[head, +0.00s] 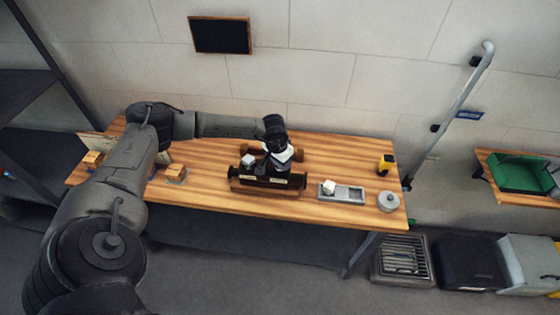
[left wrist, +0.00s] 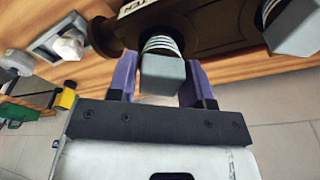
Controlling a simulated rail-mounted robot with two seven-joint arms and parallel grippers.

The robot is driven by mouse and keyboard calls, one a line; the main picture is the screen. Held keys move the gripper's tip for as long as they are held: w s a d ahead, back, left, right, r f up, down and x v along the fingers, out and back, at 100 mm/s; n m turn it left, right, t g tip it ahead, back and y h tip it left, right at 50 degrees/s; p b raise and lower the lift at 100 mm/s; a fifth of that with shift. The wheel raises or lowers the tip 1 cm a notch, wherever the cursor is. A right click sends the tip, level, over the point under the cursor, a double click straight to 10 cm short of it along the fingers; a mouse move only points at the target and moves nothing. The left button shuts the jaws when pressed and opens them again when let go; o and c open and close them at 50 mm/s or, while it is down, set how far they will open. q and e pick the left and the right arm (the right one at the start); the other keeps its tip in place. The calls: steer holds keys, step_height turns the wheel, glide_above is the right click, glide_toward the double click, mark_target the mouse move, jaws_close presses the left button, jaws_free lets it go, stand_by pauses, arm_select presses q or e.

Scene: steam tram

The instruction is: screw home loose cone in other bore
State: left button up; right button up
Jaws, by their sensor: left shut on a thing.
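My left gripper (head: 277,158) is over the dark brown bored body (head: 262,184) on the wooden table. In the left wrist view, my left gripper (left wrist: 160,78) has its purple fingers shut on the grey hex head of a cone (left wrist: 163,75). Silver thread shows between that head and the brown body (left wrist: 215,25), where the cone meets it. A second grey hex-headed cone (left wrist: 297,28) stands at the body to the right, also with thread showing. It seems to be the pale cone (head: 248,160) in the head view. My right gripper is not in view.
A grey tray (head: 350,194) with a whitish piece (head: 328,187) in it stands right of the body. A round grey tin (head: 388,201) and a yellow-black item (head: 386,164) lie further right. Wooden blocks (head: 176,172) are at the left. Table between is clear.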

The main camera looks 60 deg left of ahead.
arm_select(q)
steer(key=shift+f+m+b, duration=0.1)
steer(key=shift+m+b, duration=0.45)
steer(key=shift+m, duration=0.45)
steer(key=shift+m+h+b, duration=0.3)
steer(key=shift+m+b, duration=0.1)
steer(key=shift+m, duration=0.6)
steer(key=o, duration=1.6)
steer(key=shift+o, duration=0.2)
steer(key=shift+r, duration=0.4)
